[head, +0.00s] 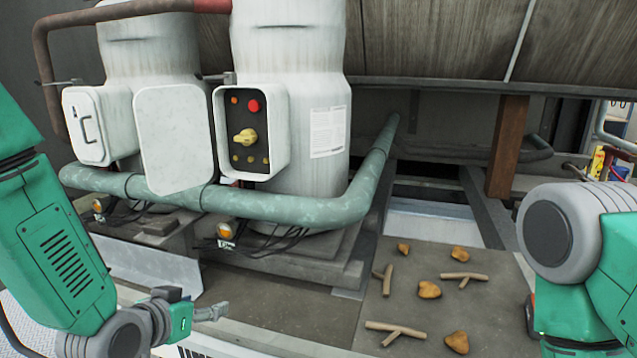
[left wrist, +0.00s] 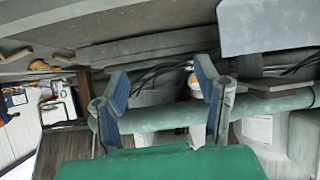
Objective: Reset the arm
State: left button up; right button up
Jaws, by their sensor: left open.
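My left arm comes in from the left, and its gripper (head: 205,312) is low in front of the cooler's base in the head view. In the left wrist view the two blue-padded fingers of this gripper (left wrist: 160,82) stand apart with nothing held between them. A green pipe (left wrist: 160,118) shows behind the fingers; they look apart from it, though the depth is hard to judge. My right arm is at the right edge of the head view, and its gripper is out of the picture.
Two white tanks (head: 290,60) stand behind a green pipe (head: 290,208). An open control box (head: 250,132) has a red button and a yellow knob. Sticks (head: 395,328) and several brown stones (head: 429,289) lie on a grey panel (head: 400,270). A brown post (head: 506,145) stands behind.

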pick_arm(q)
jog(key=s+a+f+n+g+y+b, duration=0.1)
jog(key=s+a+f+g, duration=0.15)
jog(key=s+f, duration=0.7)
jog(key=s+a+f+g+y+b, duration=0.1)
jog(key=s+f+g, duration=0.3)
jog(key=s+f, duration=0.55)
jog(key=s+a+f+g, duration=0.1)
jog(key=s+f+g, duration=0.1)
jog(key=s+f, duration=0.2)
jog(key=s+a+f+g+b, duration=0.1)
jog(key=s+f, duration=0.4)
jog(key=s, duration=0.5)
jog(key=shift+s+a+n+g+y+b, duration=0.3)
jog(key=shift+a+n+g+y, duration=0.15)
jog(key=shift+g, duration=0.2)
jog(key=shift+w+f, duration=0.1)
jog(key=shift+w, duration=0.05)
